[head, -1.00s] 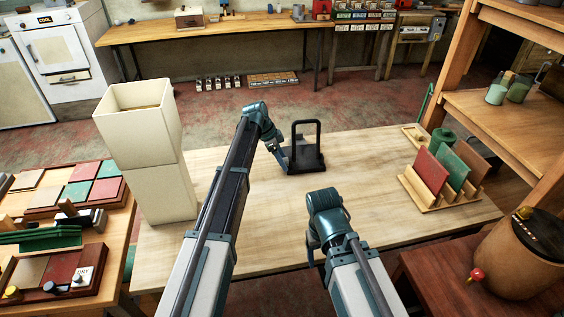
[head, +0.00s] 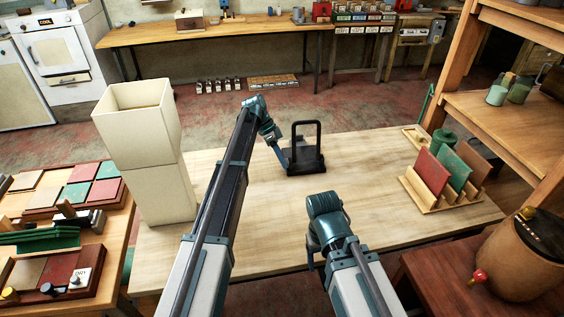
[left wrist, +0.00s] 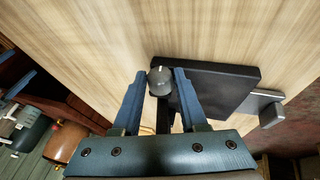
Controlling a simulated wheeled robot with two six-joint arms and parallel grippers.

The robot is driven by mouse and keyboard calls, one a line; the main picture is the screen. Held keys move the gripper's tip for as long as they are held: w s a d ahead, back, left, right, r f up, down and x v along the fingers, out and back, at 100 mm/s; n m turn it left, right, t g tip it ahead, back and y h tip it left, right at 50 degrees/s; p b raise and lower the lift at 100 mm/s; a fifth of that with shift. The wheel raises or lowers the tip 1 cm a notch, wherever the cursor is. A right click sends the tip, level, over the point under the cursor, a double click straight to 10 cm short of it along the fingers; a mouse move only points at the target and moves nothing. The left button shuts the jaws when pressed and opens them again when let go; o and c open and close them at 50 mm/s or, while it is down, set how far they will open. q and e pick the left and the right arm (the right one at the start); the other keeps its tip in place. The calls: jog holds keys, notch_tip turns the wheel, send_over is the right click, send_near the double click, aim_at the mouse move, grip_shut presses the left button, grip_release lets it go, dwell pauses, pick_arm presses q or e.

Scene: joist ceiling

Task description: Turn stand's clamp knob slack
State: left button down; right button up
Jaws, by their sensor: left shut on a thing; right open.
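The stand (head: 306,158) is a black piece with an upright rectangular frame on a dark base, on the light wooden table. In the left wrist view its dark base (left wrist: 215,88) lies on the wood. The clamp knob (left wrist: 160,80) is a round grey knob with a pale line mark, at the base's side. My left gripper (left wrist: 160,84) is shut on the knob, a blue finger on each side. In the head view my left gripper (head: 281,158) is at the stand's left side. My right gripper (head: 314,256) is open and empty over the table's front; its fingers are mostly hidden.
Stacked cream bins (head: 150,150) stand at the table's left. The tabletop (head: 370,180) between the stand and rack is clear. Wooden shelving rises at far right.

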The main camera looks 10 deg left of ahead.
pick_arm(q)
jog(key=shift+g, duration=0.5)
jog(key=shift+c, duration=2.2)
grip_release()
jog(key=shift+w+r, duration=0.1)
jog(key=p+v, duration=1.1)
jog(key=v, duration=0.2)
jog(key=shift+a+r+p, duration=0.2)
jog(key=shift+a+p, duration=0.15)
